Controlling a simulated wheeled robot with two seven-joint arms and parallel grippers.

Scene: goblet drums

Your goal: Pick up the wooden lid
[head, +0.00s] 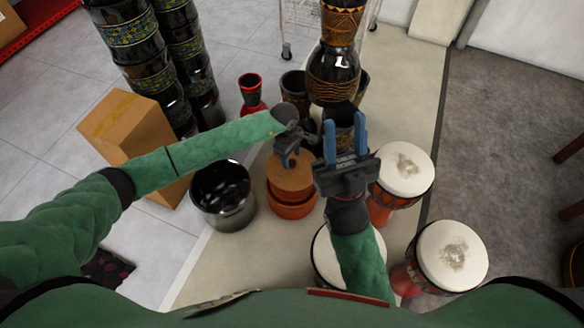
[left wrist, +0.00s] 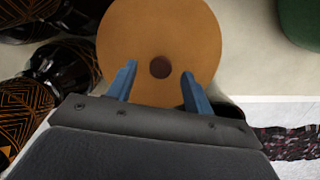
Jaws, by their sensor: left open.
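The round wooden lid (head: 288,180) sits on an orange-brown pot (head: 291,209) near the middle of the head view. In the left wrist view the lid (left wrist: 158,25) fills the upper middle, with a dark round knob (left wrist: 160,67) at its centre. My left gripper (head: 290,160) is over the lid, pointing down. Its blue fingers (left wrist: 160,71) are open, one on each side of the knob in the picture; I cannot tell how far above it they are. My right gripper (head: 345,122) is open, just right of the lid, its blue fingers pointing away from me.
A dark shiny pot (head: 222,194) stands left of the lid. White-topped drums (head: 405,168) stand at the right. A tall dark drum (head: 334,75) and a red vase (head: 250,90) are behind. A cardboard box (head: 122,130) is at the left. Bare floor lies further left.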

